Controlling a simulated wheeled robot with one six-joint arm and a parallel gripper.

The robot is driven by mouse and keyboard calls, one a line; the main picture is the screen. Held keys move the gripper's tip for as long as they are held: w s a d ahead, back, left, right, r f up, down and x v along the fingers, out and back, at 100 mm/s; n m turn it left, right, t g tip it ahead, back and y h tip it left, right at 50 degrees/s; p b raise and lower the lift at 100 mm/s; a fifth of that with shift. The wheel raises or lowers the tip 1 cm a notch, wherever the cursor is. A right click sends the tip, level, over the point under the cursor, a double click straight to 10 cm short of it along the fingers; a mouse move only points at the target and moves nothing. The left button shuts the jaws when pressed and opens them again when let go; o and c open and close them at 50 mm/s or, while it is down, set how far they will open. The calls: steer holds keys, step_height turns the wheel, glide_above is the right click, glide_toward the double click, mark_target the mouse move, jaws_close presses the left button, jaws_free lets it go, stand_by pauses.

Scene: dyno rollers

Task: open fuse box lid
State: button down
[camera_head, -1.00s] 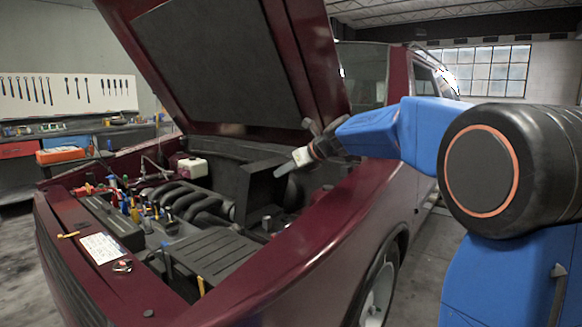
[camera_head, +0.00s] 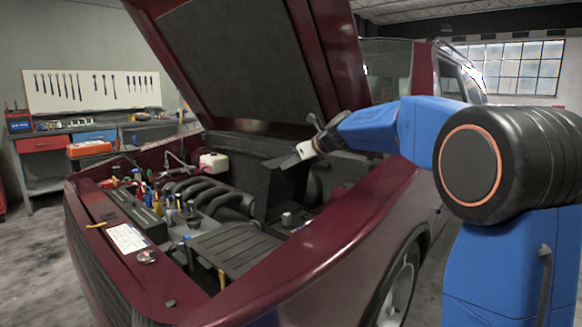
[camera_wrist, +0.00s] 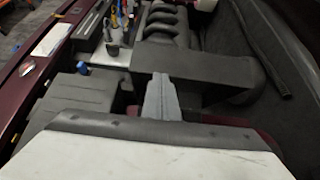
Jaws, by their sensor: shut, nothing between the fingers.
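The fuse box (camera_head: 283,192) is a dark box in the right rear of the engine bay. A flat dark panel, which looks like its lid (camera_wrist: 205,68), spans the middle of the wrist view. I cannot tell for sure how far the lid is raised. My gripper (camera_head: 287,162) is shut and empty, with its grey fingers at the upper part of the box. In the wrist view the shut fingertips (camera_wrist: 160,77) overlap the panel's near edge. I cannot tell whether they touch it. The gripper's body hides part of the box.
The raised hood (camera_head: 235,65) hangs above the bay. The maroon fender (camera_head: 335,230) lies under my arm. A black ribbed cover (camera_head: 238,248), curved engine pipes (camera_head: 205,192) and several coloured tools sit to the left. A white-capped reservoir (camera_head: 213,163) stands farther back.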

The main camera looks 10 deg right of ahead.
mark_target(274, 161)
steer(key=w+a, duration=0.1)
steer(key=w, duration=0.1)
steer(key=w+a+r, duration=0.1)
steer(key=w+a, duration=0.2)
steer(key=w, duration=0.1)
steer(key=shift+w+a+r, duration=0.15)
steer(key=shift+a, duration=0.1)
